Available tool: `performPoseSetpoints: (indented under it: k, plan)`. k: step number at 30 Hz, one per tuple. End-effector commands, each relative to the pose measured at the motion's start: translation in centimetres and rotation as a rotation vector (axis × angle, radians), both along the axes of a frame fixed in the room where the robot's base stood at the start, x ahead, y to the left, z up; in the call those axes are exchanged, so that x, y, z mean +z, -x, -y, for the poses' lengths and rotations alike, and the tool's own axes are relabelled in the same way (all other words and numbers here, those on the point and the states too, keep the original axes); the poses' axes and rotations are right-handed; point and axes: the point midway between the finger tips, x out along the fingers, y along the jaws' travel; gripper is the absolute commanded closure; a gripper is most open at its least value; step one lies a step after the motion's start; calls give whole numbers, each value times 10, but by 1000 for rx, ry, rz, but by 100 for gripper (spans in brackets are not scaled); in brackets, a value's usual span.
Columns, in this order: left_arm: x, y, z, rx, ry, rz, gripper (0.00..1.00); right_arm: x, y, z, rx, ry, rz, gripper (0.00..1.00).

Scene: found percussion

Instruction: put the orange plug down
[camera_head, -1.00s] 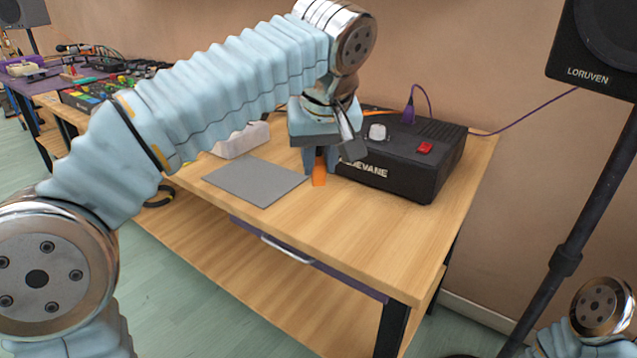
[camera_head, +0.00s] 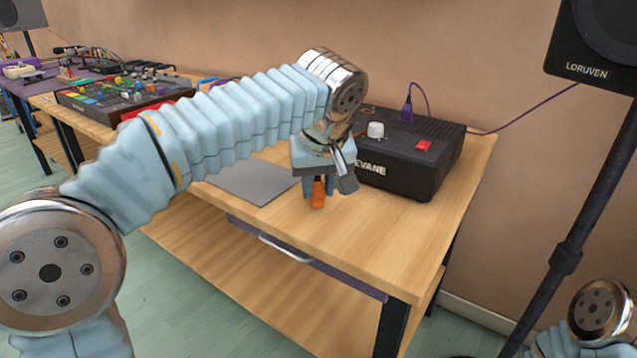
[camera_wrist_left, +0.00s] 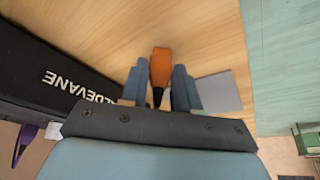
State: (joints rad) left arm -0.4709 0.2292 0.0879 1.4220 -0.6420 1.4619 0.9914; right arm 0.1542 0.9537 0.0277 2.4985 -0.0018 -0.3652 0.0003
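The orange plug (camera_head: 318,193) is between the two fingers of my left gripper (camera_head: 318,190), low over the wooden table (camera_head: 345,245) in front of the black amplifier. In the left wrist view the plug (camera_wrist_left: 161,66) sticks out a little past the fingertips (camera_wrist_left: 160,80), with a dark narrow part behind it. The fingers appear to touch it on both sides. I cannot tell whether its lower end touches the tabletop. My right gripper is not in view.
The black amplifier (camera_head: 415,160) stands close to the right of the left gripper. A flat grey mat (camera_head: 252,183) lies to the left. A mixer (camera_head: 120,95) is farther back left. The tabletop toward the front right corner is clear.

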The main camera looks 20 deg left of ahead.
Motion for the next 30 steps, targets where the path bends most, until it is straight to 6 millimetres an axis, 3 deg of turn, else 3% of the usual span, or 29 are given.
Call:
performPoseSetpoints:
  k: [4, 14, 30]
  plan:
    - [0, 0, 0, 0, 0, 0, 49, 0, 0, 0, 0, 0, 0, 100]
    - [7, 0, 1, 0, 0, 1, 49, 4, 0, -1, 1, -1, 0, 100]
    - [105, 37, 18, -1, 0, 1, 49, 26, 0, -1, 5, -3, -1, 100]
